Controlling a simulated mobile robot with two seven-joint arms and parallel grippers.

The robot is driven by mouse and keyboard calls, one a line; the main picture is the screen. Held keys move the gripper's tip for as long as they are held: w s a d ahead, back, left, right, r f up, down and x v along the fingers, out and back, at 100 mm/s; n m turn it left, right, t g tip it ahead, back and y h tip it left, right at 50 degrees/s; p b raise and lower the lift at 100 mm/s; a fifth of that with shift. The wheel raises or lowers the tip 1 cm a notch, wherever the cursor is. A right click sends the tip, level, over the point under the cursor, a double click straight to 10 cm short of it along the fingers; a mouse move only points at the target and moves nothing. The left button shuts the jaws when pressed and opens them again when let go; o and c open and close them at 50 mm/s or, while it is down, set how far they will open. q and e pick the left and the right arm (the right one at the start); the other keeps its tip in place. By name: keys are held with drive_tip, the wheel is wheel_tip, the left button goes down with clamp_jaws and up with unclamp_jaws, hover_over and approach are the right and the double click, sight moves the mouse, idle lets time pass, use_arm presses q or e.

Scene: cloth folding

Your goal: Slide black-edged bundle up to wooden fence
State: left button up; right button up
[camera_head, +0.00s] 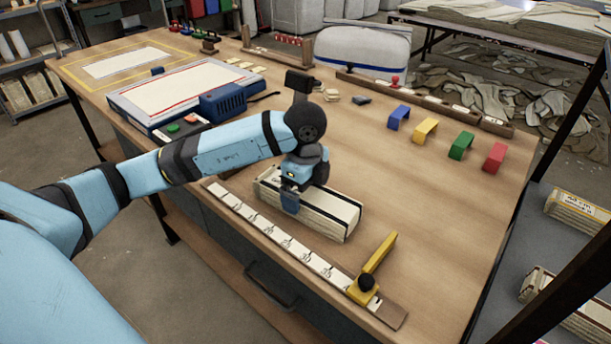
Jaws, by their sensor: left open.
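The black-edged bundle (327,214) is a cream, block-like stack with dark lines along its edges, lying on the wooden table. A long wooden strip with a white numbered scale (262,233), seemingly the fence, runs along the table's near edge. A narrow band of bare wood shows between it and the bundle.
A blue device (224,101) and a red-lined board (170,90) lie behind my left arm. Blue, yellow, green and red blocks (461,145) stand at the right. The table's right front is clear.

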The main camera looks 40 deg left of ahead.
sight(278, 175)
use_arm(q)
drive_tip(key=shift+f, duration=0.55)
use_arm(e)
drive_tip(key=shift+f, duration=0.1)
use_arm(q)
drive_tip(key=c, duration=0.9)
drive_tip(key=shift+o, duration=0.2)
drive_tip(key=shift+w+a, duration=0.15)
drive_tip(key=shift+a, duration=0.55)
drive_tip(key=a+b, duration=0.1)
drive_tip(key=a, duration=0.4)
drive_tip(key=shift+w+a, duration=0.15)
drive_tip(key=shift+a, duration=0.75)
use_arm(e)
drive_tip(key=shift+s+r+t+y, duration=0.4)
drive_tip(key=shift+r, duration=0.4)
drive_tip(key=shift+s+f, duration=0.1)
drive_tip(key=shift+f, duration=0.05)
